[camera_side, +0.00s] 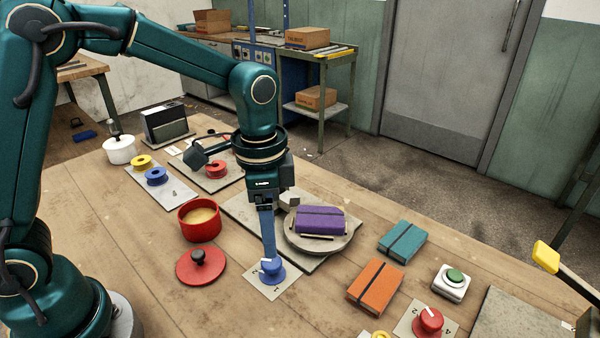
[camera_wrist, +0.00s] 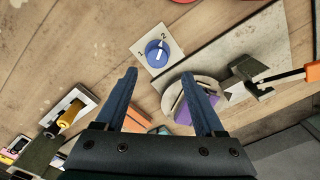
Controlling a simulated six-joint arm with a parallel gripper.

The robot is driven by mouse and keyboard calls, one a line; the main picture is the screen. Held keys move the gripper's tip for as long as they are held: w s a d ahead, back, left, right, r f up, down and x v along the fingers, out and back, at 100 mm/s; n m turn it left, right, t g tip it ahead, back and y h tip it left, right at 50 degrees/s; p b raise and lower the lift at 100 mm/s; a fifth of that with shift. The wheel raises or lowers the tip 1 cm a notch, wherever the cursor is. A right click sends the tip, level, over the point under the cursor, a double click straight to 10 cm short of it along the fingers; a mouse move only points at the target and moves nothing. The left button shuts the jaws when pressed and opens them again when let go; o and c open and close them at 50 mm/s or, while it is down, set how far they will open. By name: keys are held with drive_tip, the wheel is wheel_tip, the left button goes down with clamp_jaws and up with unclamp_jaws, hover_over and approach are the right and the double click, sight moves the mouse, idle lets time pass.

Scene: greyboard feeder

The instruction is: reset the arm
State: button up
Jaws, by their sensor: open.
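My gripper (camera_side: 268,240) points down over the wooden table in the side view, its blue fingers close above or beside a blue knob (camera_side: 272,273) on a small grey plate marked with numbers. From the side I cannot tell if the fingers touch the knob. In the wrist view the blue knob (camera_wrist: 157,53) lies ahead of my open, empty fingers (camera_wrist: 166,78), with a white pointer mark and the numbers 1 and 2 beside it.
A round turntable (camera_side: 344,238) bearing a purple notebook (camera_side: 319,220) stands just right of my gripper. A red pot (camera_side: 200,220) and its lid (camera_side: 201,266) are left. Orange (camera_side: 375,285) and teal (camera_side: 402,241) notebooks, a green button (camera_side: 454,276) and a red knob (camera_side: 428,321) are right.

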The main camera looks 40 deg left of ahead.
drive_tip(key=s+a+r+n+t, duration=0.2)
drive_tip(key=s+a+r+t, duration=0.15)
drive_tip(key=r, duration=0.55)
drive_tip(key=s+a+f+n+t, duration=0.1)
drive_tip(key=s+n, duration=0.5)
drive_tip(key=s, duration=0.2)
drive_tip(key=shift+s+a+f+t, duration=0.15)
drive_tip(key=shift+s+f+t, duration=0.1)
drive_tip(key=shift+f+t, duration=0.1)
